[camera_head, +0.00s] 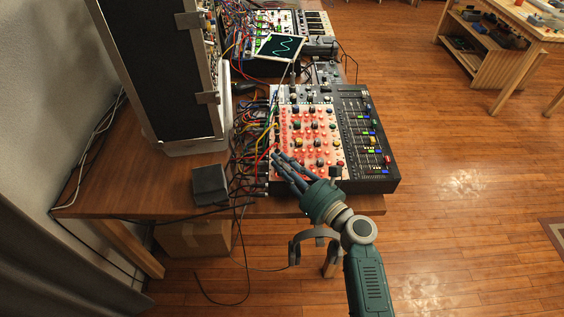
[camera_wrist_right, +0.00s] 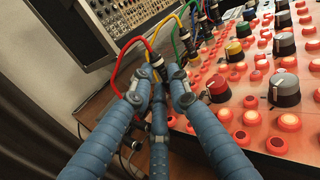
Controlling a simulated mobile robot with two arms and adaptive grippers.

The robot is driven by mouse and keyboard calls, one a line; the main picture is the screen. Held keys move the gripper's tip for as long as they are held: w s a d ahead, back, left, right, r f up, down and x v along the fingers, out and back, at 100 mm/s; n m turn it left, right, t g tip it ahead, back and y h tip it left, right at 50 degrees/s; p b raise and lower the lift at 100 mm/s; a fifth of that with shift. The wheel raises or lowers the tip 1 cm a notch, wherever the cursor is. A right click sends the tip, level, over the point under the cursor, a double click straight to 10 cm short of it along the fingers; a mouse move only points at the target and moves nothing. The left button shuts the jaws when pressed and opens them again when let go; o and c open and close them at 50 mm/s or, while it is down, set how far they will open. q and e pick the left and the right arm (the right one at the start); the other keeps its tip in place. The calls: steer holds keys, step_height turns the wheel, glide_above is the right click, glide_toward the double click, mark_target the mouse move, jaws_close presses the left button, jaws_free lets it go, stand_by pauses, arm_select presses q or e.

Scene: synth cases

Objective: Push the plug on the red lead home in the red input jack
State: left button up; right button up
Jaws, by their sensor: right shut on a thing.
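The red lead (camera_wrist_right: 120,62) arcs from the back of a dark plug with a pale band (camera_wrist_right: 156,62) in the right wrist view, then drops to the left behind my finger. My right gripper (camera_wrist_right: 161,86) is shut on this plug at the left edge of the red-studded panel (camera_wrist_right: 201,146). In the head view, my right gripper (camera_head: 277,160) reaches over the panel's front left corner. The fingers hide the plug's tip and the red input jack, so I cannot tell how deep the plug sits. My left gripper is not in view.
Yellow (camera_wrist_right: 181,22) and green (camera_wrist_right: 174,42) leads with upright plugs stand close behind. A black mixer (camera_head: 362,140) adjoins the panel on the right. A dark box (camera_head: 209,185) sits on the wooden table (camera_head: 110,190) to the left. A rack case (camera_head: 155,70) stands behind it.

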steer(key=shift+f, duration=0.2)
steer(key=o, duration=0.9)
steer(key=shift+s, duration=0.1)
steer(key=shift+f, duration=0.1)
steer(key=shift+s+d+f, duration=0.1)
steer(key=shift+s+d, duration=0.3)
steer(key=v, duration=1.1)
steer(key=shift+r, duration=0.3)
steer(key=shift+a, duration=0.15)
